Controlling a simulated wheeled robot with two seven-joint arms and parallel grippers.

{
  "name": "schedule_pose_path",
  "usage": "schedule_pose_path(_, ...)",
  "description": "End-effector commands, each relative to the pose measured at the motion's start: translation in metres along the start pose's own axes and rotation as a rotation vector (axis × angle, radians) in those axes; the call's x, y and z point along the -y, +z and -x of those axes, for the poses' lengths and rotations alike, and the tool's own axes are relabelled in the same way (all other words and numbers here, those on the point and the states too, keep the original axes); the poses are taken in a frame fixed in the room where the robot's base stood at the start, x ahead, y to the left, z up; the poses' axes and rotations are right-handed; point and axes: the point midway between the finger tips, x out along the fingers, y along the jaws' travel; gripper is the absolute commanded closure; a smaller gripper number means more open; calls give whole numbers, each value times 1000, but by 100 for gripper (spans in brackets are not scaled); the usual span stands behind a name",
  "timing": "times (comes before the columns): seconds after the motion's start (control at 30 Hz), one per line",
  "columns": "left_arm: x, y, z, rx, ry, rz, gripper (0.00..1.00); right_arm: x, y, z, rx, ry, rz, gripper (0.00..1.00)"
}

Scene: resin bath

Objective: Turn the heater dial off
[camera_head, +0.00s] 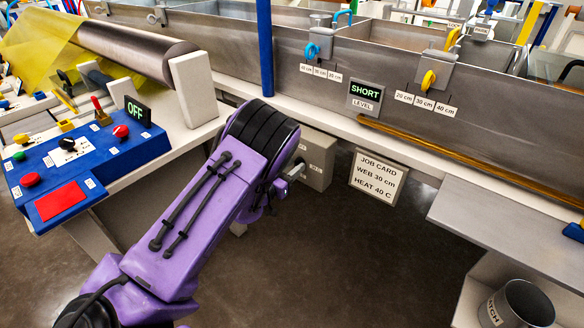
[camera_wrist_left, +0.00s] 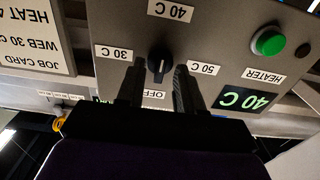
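The heater dial (camera_wrist_left: 160,64) is a small black knob on a grey panel, seen upside down in the left wrist view. Labels 30 C, 40 C, 50 C and OFF (camera_wrist_left: 153,94) surround it. The heater display (camera_wrist_left: 245,100) reads 40 C. I cannot tell exactly where the dial's pointer aims. My left gripper (camera_wrist_left: 160,72) is open, with one dark finger on each side of the dial; contact is unclear. In the head view the grey heater box (camera_head: 320,160) sits under the bench edge, its front mostly hidden by my purple left arm. My right gripper is not in view.
A green button (camera_wrist_left: 269,40) sits beside the HEATER label. The job card (camera_head: 376,178) hangs right of the box and reads WEB 30 cm, HEAT 40 C. A blue control panel (camera_head: 85,165) with an OFF display stands left, and metal tanks (camera_head: 350,60) line the back.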

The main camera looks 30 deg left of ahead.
Motion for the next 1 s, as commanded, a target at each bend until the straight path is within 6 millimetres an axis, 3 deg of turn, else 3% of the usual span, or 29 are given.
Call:
schedule_pose_path(0.03,0,0,0,0,0,0,64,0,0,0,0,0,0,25)
schedule_pose_path(0.13,0,0,0,0,0,0,96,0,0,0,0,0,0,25)
schedule_pose_path(0.17,0,0,0,0,0,0,100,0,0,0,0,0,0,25)
schedule_pose_path(0.57,1,-1,1,-1,-2,41,100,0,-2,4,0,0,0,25)
schedule_pose_path(1.0,2,-3,1,-2,-2,366,100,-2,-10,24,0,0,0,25)
